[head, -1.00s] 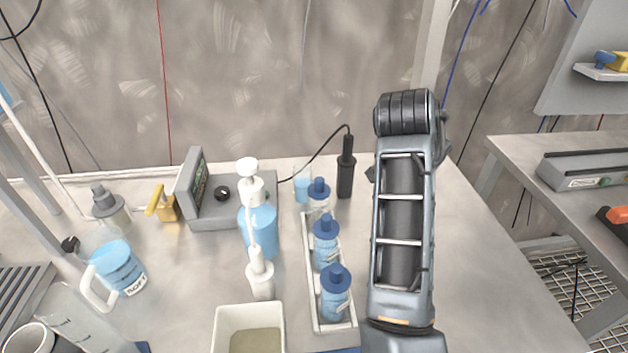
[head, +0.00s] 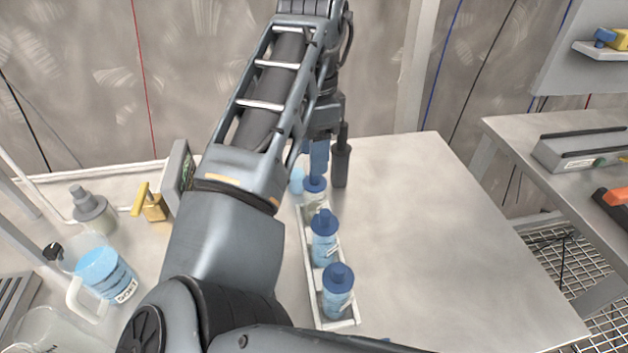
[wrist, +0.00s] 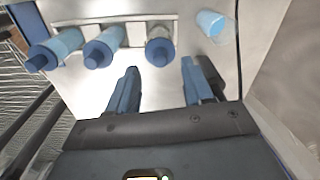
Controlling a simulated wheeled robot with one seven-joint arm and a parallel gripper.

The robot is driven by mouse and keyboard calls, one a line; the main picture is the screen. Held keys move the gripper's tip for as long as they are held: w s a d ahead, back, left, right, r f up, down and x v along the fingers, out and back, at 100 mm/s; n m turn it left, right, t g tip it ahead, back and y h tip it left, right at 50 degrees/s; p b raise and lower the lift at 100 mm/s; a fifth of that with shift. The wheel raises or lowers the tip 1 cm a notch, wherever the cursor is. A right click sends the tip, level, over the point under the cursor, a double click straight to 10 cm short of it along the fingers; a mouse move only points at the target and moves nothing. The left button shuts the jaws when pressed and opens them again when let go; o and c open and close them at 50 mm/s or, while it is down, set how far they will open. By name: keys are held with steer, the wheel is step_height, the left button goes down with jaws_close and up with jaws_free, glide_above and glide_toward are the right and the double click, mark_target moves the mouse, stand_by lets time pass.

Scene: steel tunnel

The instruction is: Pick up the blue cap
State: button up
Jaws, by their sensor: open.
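Three bottles with dark blue caps stand in a row in a narrow white tray (head: 309,270). The near cap (head: 340,274), the middle cap (head: 324,221) and the far cap (head: 314,184) all show in the head view. In the wrist view the far bottle's cap (wrist: 158,58) is just beyond my fingertips, roughly in line with the gap between them. The other two caps (wrist: 97,59) (wrist: 38,63) are to its left. My gripper (wrist: 160,68) is open with nothing between its blue-faced fingers. In the head view my gripper (head: 318,167) is above the far bottle, partly hidden by my arm.
A clear cup with blue liquid (wrist: 215,26) is beside that bottle. The table right of the tray is clear.

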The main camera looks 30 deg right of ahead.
step_height(320, 180, down, 5)
steer(key=shift+d+r+p, duration=0.1)
steer(key=shift+d+p, duration=0.05)
steer(key=shift+p, duration=0.15)
steer(key=shift+c, duration=0.2)
steer(key=c, duration=0.6)
steer(key=shift+o, duration=0.2)
steer(key=shift+r, duration=0.45)
steer(key=r, duration=0.2)
steer(key=s+d+r, duration=0.1)
steer(key=r, duration=0.1)
steer(key=s+d+r, duration=0.6)
steer(key=s, duration=0.1)
steer(key=shift+s+d, duration=0.4)
